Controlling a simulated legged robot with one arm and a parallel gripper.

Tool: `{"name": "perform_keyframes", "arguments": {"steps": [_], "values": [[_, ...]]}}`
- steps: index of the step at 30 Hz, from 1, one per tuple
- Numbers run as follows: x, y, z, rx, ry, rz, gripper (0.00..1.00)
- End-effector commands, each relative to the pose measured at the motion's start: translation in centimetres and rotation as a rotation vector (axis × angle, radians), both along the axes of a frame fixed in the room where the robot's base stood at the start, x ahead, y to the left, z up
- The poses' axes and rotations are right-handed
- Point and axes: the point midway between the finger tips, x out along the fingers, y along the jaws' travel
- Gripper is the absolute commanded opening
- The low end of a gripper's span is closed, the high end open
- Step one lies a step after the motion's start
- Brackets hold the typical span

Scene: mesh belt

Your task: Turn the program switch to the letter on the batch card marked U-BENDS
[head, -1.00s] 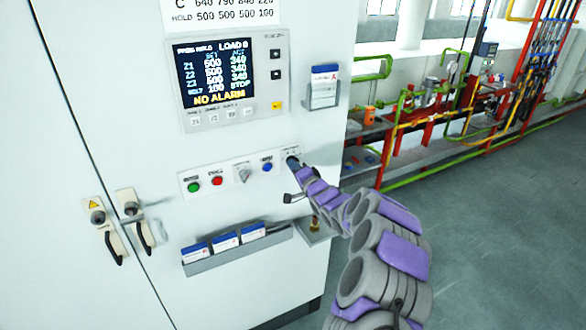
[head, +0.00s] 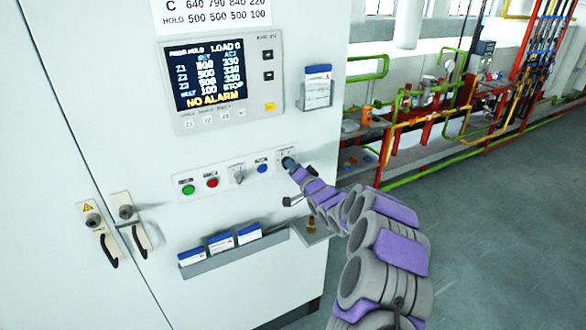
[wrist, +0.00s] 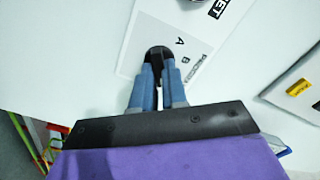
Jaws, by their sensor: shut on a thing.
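The program switch, a black knob (wrist: 157,52), sits on a pale plate with the letters A and B and a PROGRAM label in the wrist view. My gripper (wrist: 158,66) is shut on this knob, one blue finger on each side. In the head view my gripper (head: 290,165) is at the right end of the control strip and mostly hides the switch. Three blue-topped cards (head: 221,243) stand in a tray (head: 205,264) below the strip. Another card (head: 318,88) is in a holder beside the display. The writing on these cards is too small to read.
The display (head: 210,75) reads NO ALARM. A green button (head: 188,189), a red button (head: 212,183), a grey selector (head: 238,175) and a blue button (head: 262,169) lie left of my gripper. A small ledge with a brass-coloured object (head: 311,223) is below it.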

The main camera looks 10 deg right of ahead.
Motion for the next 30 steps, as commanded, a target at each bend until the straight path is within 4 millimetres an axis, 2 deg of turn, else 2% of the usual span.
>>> {"name": "perform_keyframes", "arguments": {"steps": [1, 30], "values": [[-0.12, 0.04, -0.92, -0.042, 0.003, 0.002, 0.0], [0.0, -0.01, -1.44, -0.921, -0.277, 0.005, 0.0]]}}
